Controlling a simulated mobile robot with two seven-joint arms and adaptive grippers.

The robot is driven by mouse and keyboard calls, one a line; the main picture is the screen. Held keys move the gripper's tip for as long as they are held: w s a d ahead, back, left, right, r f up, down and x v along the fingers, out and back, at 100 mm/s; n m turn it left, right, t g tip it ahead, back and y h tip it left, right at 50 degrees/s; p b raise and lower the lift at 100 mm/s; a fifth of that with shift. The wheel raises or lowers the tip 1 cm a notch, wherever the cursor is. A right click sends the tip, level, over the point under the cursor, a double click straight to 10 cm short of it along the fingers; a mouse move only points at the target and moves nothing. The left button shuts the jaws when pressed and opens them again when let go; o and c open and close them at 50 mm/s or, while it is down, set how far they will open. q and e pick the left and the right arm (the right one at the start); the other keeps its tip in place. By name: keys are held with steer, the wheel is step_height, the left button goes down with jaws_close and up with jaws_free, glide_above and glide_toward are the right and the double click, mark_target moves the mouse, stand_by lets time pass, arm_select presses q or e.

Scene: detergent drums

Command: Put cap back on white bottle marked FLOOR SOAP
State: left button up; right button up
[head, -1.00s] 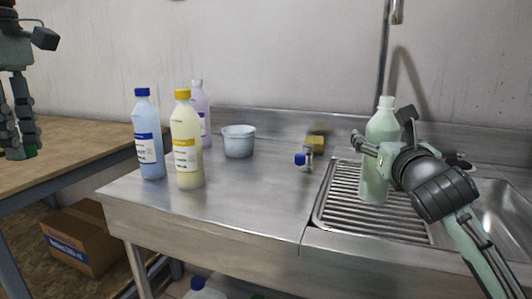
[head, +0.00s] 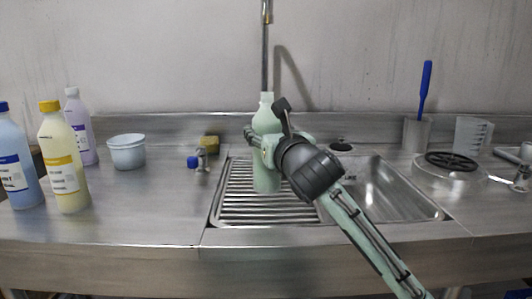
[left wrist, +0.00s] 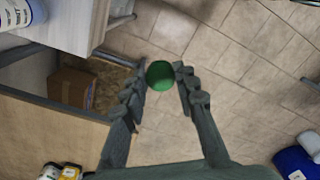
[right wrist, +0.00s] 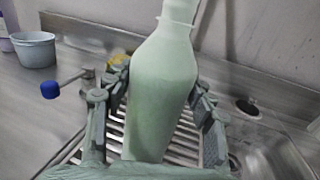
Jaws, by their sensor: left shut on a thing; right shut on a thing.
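A pale green-white bottle (head: 266,118) stands upright over the ribbed drainboard of the sink. It also fills the right wrist view (right wrist: 163,82). No label shows on its visible side, so I cannot read FLOOR SOAP, and no coloured cap shows on its neck. My right gripper (head: 264,143) is shut around the bottle's body, one finger on each side. My left gripper (left wrist: 163,78) is out of the head view; in the left wrist view it is shut on a round green cap (left wrist: 160,76) between its fingertips, above the tiled floor.
Blue, yellow-capped and lilac bottles (head: 62,160) and a pale tub (head: 126,152) stand at the left. A blue-knobbed tap (head: 196,161) and a yellow sponge (head: 209,143) are left of the drainboard. The basin (head: 385,190) is at right. A cardboard box (left wrist: 72,88) lies below.

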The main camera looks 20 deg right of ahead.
mark_target(270, 112)
steer(key=shift+r, duration=0.1)
steer(key=shift+c, duration=0.2)
arm_select(q)
steer(key=shift+r, duration=0.1)
arm_select(e)
steer(key=shift+r, duration=0.4)
arm_select(q)
steer(key=shift+r+p, duration=0.35)
steer(key=shift+p, duration=0.1)
arm_select(e)
step_height(270, 112, up, 4)
steer(key=shift+f, duration=0.2)
arm_select(q)
steer(key=shift+r+p, duration=0.35)
arm_select(e)
steer(key=a+r, duration=0.6)
steer(key=a, duration=0.5)
steer(key=shift+s+a+r, duration=0.2)
steer(key=shift+a+r, duration=0.1)
steer(key=shift+a, duration=0.05)
steer(key=o, duration=1.1)
jaws_close()
arm_select(q)
steer(key=shift+s, duration=0.1)
arm_select(e)
steer(key=shift+s+f, duration=0.1)
